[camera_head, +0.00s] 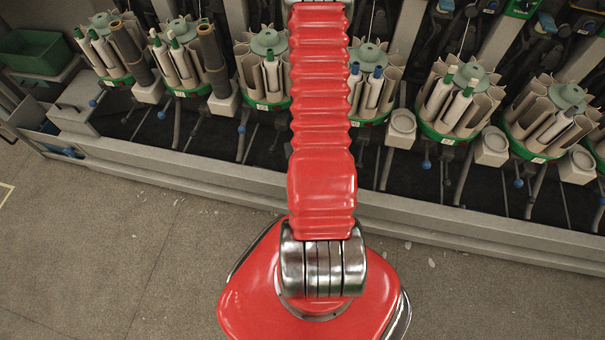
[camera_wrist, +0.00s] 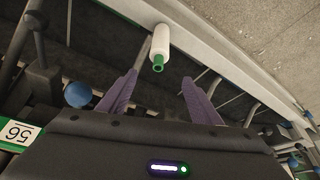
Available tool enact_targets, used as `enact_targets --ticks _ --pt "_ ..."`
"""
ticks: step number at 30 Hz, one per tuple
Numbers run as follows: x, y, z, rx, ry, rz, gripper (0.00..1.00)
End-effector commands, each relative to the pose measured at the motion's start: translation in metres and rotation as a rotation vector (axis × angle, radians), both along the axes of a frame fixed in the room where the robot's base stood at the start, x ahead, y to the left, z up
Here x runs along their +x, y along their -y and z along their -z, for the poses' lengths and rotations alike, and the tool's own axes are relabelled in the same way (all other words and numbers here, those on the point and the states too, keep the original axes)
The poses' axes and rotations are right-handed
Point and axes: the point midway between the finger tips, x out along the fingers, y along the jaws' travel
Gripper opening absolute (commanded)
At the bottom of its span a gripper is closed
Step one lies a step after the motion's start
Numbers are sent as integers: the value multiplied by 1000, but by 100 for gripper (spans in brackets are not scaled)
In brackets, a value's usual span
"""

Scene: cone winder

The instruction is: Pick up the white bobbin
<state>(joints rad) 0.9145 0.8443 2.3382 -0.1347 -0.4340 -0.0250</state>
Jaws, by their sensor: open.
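In the wrist view, a white bobbin (camera_wrist: 160,42) with a green end (camera_wrist: 158,62) shows at the upper middle, its green end pointing toward my gripper. My gripper (camera_wrist: 160,79) has two purple fingers, spread wide apart with nothing between them. The bobbin lies beyond the fingertips, roughly in line with the gap and apart from both fingers. In the head view my arm covers the middle and its gripper is out of the picture. I cannot tell where this bobbin is in that view.
In the head view, green-based carousels (camera_head: 462,135) holding several white and grey tubes line the machine. A long grey rail (camera_head: 180,165) runs along its front, with open floor (camera_head: 100,235) before it. In the wrist view, a blue ball knob (camera_wrist: 77,94) is left of the fingers.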

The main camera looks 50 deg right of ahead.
Motion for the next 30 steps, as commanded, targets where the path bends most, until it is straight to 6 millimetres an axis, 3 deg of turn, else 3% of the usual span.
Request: enact_targets --ticks 4,17,30 --pt "-8 1 11 4 1 15 58" --pt "-7 1 14 3 2 15 58" --pt "4 12 52 3 2 15 58"
